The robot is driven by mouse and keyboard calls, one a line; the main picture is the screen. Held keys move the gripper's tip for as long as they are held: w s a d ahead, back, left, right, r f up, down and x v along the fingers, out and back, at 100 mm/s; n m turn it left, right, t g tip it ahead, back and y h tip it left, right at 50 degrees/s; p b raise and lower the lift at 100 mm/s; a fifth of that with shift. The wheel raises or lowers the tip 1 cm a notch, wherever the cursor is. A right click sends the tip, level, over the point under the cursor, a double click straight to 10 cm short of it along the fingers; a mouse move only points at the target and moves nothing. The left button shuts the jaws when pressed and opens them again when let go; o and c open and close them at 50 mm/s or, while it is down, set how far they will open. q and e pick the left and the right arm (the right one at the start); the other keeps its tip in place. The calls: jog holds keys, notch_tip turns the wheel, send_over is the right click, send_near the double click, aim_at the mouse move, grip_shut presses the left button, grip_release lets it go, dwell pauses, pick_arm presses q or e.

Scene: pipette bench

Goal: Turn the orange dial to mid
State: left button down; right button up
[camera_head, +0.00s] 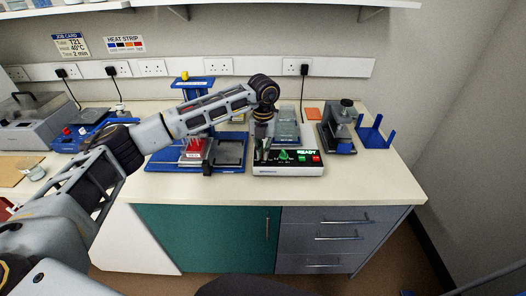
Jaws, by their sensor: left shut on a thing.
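A white device with a black sloping control panel (300,168) stands near the bench's front edge. Its panel has a green lit READY display (306,153), a green knob (284,155) and small red and green buttons at the right. My left gripper (263,153) points down over the left part of this panel. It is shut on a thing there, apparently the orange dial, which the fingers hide. I cannot see the dial's pointer or setting. My right gripper is not in view.
A blue tray (160,168) with a red tip rack (194,151) lies left of the device. A dark instrument (338,138) and blue stand (374,133) are at the right. An orange pad (313,113) lies behind. The bench's front right is clear.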

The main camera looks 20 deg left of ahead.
pick_arm(q)
jog(key=shift+n, duration=1.1)
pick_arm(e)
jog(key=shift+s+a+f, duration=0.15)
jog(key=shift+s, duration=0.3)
pick_arm(q)
jog(key=c, duration=1.6)
grip_release()
jog(key=shift+c, duration=0.2)
jog(key=shift+o, duration=0.2)
jog(key=shift+r, duration=0.55)
notch_tip(320, 180, up, 11)
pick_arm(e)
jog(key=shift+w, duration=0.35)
